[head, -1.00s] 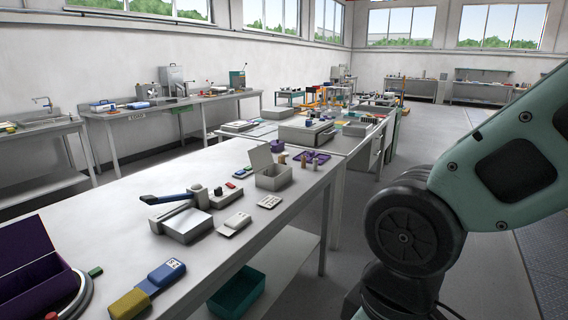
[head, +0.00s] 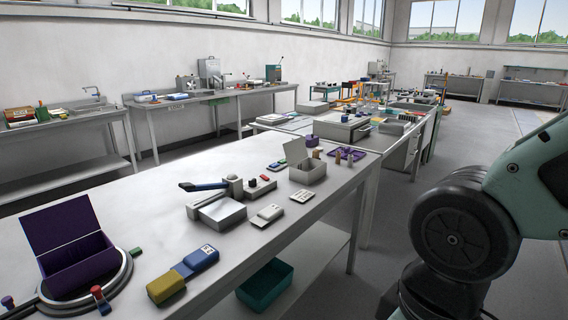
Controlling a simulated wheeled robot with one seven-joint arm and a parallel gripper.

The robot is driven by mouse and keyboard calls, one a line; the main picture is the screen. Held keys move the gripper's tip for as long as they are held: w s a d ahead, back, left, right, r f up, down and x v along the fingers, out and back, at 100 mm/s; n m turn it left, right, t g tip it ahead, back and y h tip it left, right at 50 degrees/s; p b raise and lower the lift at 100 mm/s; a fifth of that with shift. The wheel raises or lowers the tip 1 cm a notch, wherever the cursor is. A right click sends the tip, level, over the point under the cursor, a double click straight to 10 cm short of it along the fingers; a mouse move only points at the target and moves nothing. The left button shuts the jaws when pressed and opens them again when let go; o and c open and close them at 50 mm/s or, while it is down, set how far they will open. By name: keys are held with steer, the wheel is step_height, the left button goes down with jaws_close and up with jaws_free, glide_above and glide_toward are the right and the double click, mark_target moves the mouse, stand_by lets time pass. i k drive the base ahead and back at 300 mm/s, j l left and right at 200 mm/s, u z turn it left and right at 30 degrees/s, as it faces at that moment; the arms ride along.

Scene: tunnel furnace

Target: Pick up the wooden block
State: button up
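I cannot pick out a wooden block for certain. Two small tan upright pieces (head: 338,157) stand on the long pale table (head: 130,205), just right of a grey open-lidded box (head: 309,172). They are too small to tell whether they are wood. A yellow and blue block (head: 183,276) lies near the table's front edge; its material is not clear. My gripper is out of view; only thick links of my arm show at the right.
A purple open box (head: 78,262) stands on a round ring at the near left. A grey device with a blue handle (head: 222,208) and flat cards (head: 267,215) are mid-table. A teal bin (head: 266,284) sits below. Clear floor (head: 345,290) lies right of the table.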

mark_target(315, 154)
steer(key=i+l+u, duration=0.15)
steer(key=i+l, duration=0.2)
steer(key=i, duration=0.45)
steer(key=i+l+u, duration=0.1)
steer(key=i+l, duration=0.4)
steer(key=i, duration=0.3)
steer(key=i+l+u, duration=0.15)
steer(key=i+l, duration=0.35)
steer(key=i, duration=0.25)
steer(key=i+l+u, duration=0.1)
steer(key=i+l, duration=0.55)
steer(key=i, duration=0.05)
